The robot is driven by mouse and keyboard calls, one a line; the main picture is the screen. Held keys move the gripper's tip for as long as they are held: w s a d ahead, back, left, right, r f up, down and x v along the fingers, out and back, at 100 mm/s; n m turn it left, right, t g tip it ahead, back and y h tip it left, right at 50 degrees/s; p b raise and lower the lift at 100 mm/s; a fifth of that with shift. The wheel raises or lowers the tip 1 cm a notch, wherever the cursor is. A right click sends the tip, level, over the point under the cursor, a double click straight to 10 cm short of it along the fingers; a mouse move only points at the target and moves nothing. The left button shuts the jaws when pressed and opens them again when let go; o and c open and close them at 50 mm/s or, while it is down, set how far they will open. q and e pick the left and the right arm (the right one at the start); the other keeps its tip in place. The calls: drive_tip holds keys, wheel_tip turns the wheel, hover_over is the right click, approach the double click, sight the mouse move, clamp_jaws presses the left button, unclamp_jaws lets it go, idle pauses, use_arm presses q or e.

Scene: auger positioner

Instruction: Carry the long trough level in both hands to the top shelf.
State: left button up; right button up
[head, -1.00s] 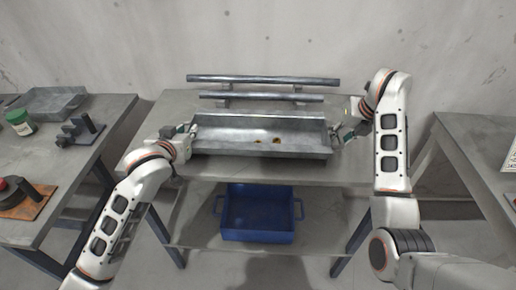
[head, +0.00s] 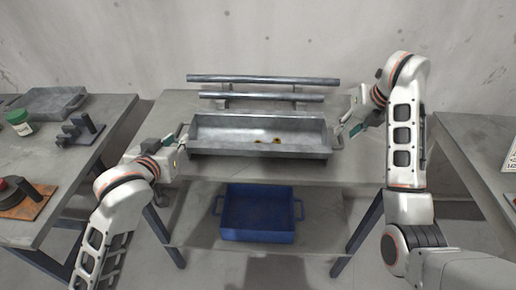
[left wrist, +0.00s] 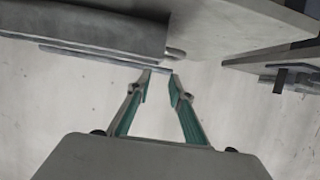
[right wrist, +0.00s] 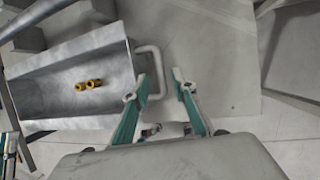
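The long grey metal trough (head: 225,148) rests level on the middle table, with two small brass-coloured pieces (head: 268,140) inside. It also shows in the right wrist view (right wrist: 60,109) and at the upper left of the left wrist view (left wrist: 100,27). My left gripper (head: 180,139) is open at the trough's left end; in the left wrist view its fingertips are apart, just short of the end handle (left wrist: 176,54). My right gripper (head: 345,131) is open at the right end; in the right wrist view the looped handle (right wrist: 160,73) lies between its parted fingers.
Two horizontal metal bars (head: 262,79) stand on short supports behind the trough. A blue bin (head: 258,237) sits on the lower shelf under the table. Another table (head: 475,150) stands at the right.

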drive_tip(key=v, duration=0.6)
drive_tip(key=shift+r, duration=0.4)
drive_tip(key=shift+s+d, duration=0.1)
drive_tip(key=shift+s, duration=0.05)
